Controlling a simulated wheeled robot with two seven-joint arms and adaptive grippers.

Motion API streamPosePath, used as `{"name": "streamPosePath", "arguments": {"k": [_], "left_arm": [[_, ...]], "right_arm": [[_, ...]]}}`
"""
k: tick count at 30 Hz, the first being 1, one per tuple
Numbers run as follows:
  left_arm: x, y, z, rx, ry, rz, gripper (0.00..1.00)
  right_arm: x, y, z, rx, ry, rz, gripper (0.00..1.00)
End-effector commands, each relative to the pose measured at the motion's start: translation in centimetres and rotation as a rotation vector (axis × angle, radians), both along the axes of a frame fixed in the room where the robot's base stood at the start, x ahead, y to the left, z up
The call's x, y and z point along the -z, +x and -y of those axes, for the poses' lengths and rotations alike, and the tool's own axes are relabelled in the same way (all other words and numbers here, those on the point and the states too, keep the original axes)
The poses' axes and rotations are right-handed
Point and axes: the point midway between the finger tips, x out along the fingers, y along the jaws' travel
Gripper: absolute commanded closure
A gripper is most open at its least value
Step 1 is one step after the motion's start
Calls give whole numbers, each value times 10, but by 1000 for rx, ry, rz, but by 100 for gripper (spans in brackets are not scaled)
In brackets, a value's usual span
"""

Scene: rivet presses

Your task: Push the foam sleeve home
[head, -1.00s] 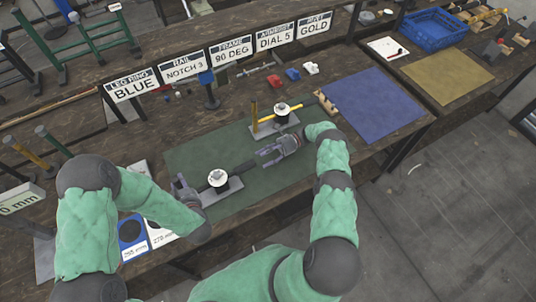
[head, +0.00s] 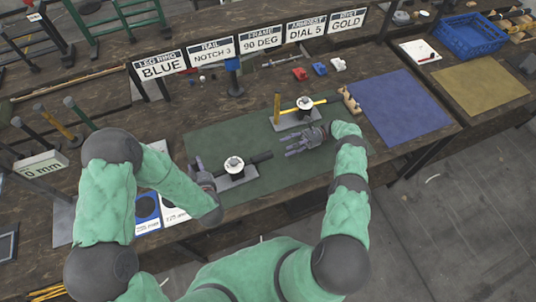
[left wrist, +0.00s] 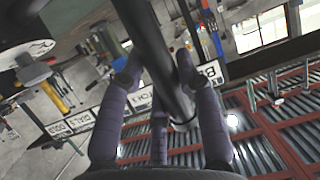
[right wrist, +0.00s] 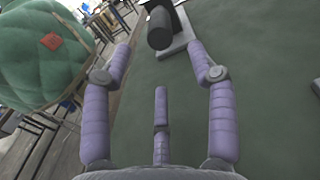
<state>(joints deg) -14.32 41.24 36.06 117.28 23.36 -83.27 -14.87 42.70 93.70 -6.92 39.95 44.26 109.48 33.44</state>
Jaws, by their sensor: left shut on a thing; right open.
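A dark tube (head: 259,158) lies across the near press fixture (head: 237,180) on the green mat; its thick black end, which looks like the foam sleeve, points right. My left gripper (head: 203,173) is shut on the tube's left part, left of the fixture's white-topped post. In the left wrist view the black tube (left wrist: 160,50) passes between the fingers. My right gripper (head: 290,149) is open and empty, right of the black end and apart from it. In the right wrist view the sleeve end (right wrist: 160,28) faces me beyond the fingertips. The seam between sleeve and tube is hidden.
A second fixture (head: 296,117) with a yellow bar stands behind my right gripper. Signs (head: 208,53) line the back. A blue mat (head: 402,103) lies right, and wooden blocks (head: 349,100) stand near it. The green mat's front right (head: 290,175) is clear.

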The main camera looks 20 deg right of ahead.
Motion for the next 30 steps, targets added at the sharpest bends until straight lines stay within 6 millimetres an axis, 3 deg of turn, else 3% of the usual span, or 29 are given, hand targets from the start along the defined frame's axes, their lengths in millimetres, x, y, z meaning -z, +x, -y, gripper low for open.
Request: {"name": "streamPosePath", "arguments": {"k": [6,14,19,30], "left_arm": [[-1,1,0,-2,-1,3,100],[-1,1,0,-1,-2,4,100],[-1,1,0,-1,-2,4,100],[-1,1,0,-1,-2,4,100]], "right_arm": [[1,-1,7,-1,9,202,41],[0,-1,-1,-3,12,247,41],[0,-3,-18,-4,13,244,41],[0,-5,-76,-5,13,243,41]]}}
